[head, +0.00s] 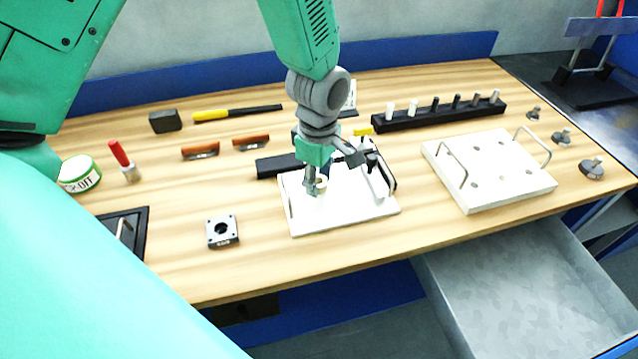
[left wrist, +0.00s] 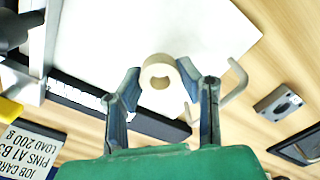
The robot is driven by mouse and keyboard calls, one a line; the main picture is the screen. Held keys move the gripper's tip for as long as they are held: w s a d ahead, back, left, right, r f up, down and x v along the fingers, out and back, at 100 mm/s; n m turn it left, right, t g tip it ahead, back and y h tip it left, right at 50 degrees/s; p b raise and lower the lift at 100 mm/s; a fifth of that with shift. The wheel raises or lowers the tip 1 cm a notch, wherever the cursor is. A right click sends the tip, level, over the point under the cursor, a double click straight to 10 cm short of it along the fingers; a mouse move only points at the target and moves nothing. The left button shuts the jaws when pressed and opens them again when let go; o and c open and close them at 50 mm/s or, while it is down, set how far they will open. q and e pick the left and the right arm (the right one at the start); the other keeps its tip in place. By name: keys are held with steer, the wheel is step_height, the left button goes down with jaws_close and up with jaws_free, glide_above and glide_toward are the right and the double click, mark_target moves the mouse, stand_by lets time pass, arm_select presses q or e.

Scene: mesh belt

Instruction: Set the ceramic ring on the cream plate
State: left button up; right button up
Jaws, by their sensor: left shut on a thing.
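My left gripper (head: 316,181) is over the near white-cream plate with handles (head: 340,216), in the middle of the bench. It is shut on the pale ceramic ring (head: 321,187), which shows between both fingertips in the left wrist view (left wrist: 149,67). The ring's round opening faces the wrist camera. The ring is over the plate's surface; I cannot tell whether it touches it. The plate also shows behind the ring in the left wrist view (left wrist: 195,30). My right gripper is not in view.
A second pale plate with handles and holes (head: 505,185) lies to the right. A black rack with several pegs (head: 425,117) stands behind.

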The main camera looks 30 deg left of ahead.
arm_select(q)
steer(key=shift+s+d+f, duration=0.15)
steer(key=shift+d+f, duration=0.1)
steer(key=shift+f, duration=0.35)
steer(key=shift+d, duration=0.4)
steer(key=shift+a+f, duration=0.1)
steer(key=shift+f, duration=0.05)
steer(key=o, duration=1)
steer(key=shift+a, duration=0.2)
steer(key=shift+o, duration=0.2)
steer(key=shift+a+f, duration=0.15)
steer(key=shift+a, duration=0.2)
steer(key=shift+d+r, duration=0.15)
steer(key=shift+r, duration=0.15)
step_height(320, 180, up, 12)
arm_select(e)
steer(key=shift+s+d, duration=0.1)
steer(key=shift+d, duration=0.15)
